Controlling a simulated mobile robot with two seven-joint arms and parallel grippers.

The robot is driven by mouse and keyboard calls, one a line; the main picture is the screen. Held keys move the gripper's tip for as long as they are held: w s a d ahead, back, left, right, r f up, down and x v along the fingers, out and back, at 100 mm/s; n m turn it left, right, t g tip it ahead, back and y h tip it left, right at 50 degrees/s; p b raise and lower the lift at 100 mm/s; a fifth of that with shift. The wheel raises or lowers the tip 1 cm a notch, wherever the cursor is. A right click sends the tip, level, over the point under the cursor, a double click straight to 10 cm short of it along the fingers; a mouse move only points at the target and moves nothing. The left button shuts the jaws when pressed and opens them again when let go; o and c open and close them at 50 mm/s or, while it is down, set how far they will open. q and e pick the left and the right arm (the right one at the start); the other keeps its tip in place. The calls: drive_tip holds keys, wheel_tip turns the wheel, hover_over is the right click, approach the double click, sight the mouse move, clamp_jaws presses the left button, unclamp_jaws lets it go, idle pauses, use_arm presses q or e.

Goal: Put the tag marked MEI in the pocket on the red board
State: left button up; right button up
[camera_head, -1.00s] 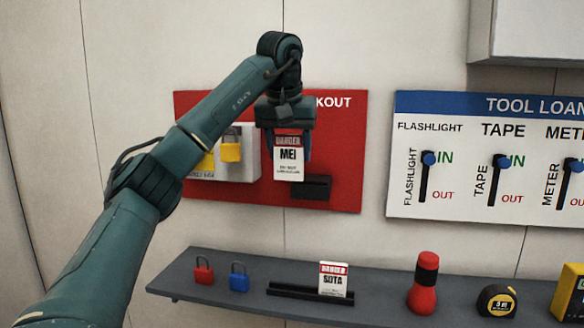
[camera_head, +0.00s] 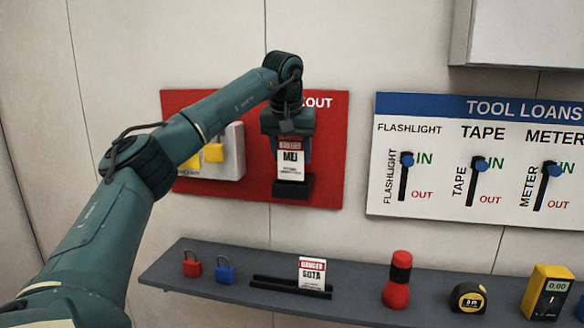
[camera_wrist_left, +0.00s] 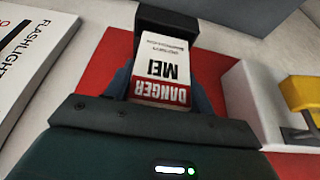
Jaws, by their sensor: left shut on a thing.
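The MEI tag (camera_head: 290,163) is white with a red DANGER band. My left gripper (camera_head: 291,150) is shut on its upper part and holds it upright in front of the red board (camera_head: 330,150). The black pocket (camera_head: 293,188) on the board is directly below the tag, and the tag's lower edge is at the pocket's mouth. In the left wrist view the tag (camera_wrist_left: 165,65) runs from my gripper (camera_wrist_left: 160,90) to the black pocket (camera_wrist_left: 180,24). I cannot tell how deep the tag's edge sits in it. My right gripper is not in view.
A pale box with yellow padlocks (camera_head: 214,152) is on the board left of the tag. The shelf (camera_head: 350,303) below holds red (camera_head: 192,264) and blue (camera_head: 225,270) padlocks, the SUTA tag (camera_head: 312,273) in a rack, a red flashlight (camera_head: 398,280) and a tape measure (camera_head: 468,297). The TOOL LOANS board (camera_head: 430,207) is at right.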

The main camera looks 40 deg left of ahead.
sight(292, 166)
use_arm(q)
drive_tip(key=shift+f, duration=1.75)
drive_tip(key=shift+f, duration=0.1)
drive_tip(key=o, duration=1)
